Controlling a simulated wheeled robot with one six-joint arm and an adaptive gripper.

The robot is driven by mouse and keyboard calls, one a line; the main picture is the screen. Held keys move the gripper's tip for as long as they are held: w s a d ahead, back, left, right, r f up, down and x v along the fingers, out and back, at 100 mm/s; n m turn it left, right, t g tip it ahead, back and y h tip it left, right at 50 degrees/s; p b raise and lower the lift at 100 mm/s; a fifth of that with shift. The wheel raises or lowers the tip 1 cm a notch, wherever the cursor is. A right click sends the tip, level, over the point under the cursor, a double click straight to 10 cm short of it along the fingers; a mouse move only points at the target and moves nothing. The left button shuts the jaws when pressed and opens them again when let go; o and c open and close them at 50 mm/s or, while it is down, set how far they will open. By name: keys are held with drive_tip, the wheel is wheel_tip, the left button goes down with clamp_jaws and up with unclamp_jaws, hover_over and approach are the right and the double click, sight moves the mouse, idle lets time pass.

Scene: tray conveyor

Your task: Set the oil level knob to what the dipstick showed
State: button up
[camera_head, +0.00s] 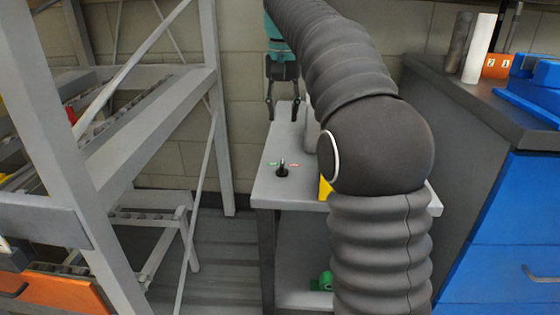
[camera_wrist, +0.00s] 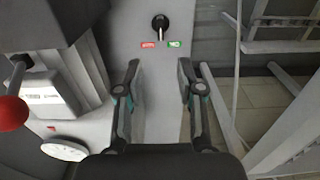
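The black knob (camera_head: 282,170) stands on the small grey table (camera_head: 262,190), with a green label and a red label by it. In the wrist view the knob (camera_wrist: 160,24) is near the top, its light pointer lying between the red label (camera_wrist: 153,44) and the green label (camera_wrist: 174,43). I cannot read the labels. My gripper (camera_head: 284,118) hangs over the far part of the table, behind the knob and apart from it. Its two fingers (camera_wrist: 158,75) are spread with nothing between them. I cannot make out a dipstick.
A grey machine housing (camera_wrist: 60,85) with a red ball handle (camera_wrist: 13,113) and a round white dial (camera_wrist: 65,149) is beside the gripper. A metal rack (camera_head: 150,120) stands left of the table. A blue cabinet (camera_head: 520,230) is at right. A green object (camera_head: 322,281) lies on the lower shelf.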

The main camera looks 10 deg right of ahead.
sight(282, 164)
wheel_tip(282, 164, down, 14)
drive_tip(key=b, duration=0.4)
drive_tip(key=shift+c, duration=0.2)
clamp_jaws()
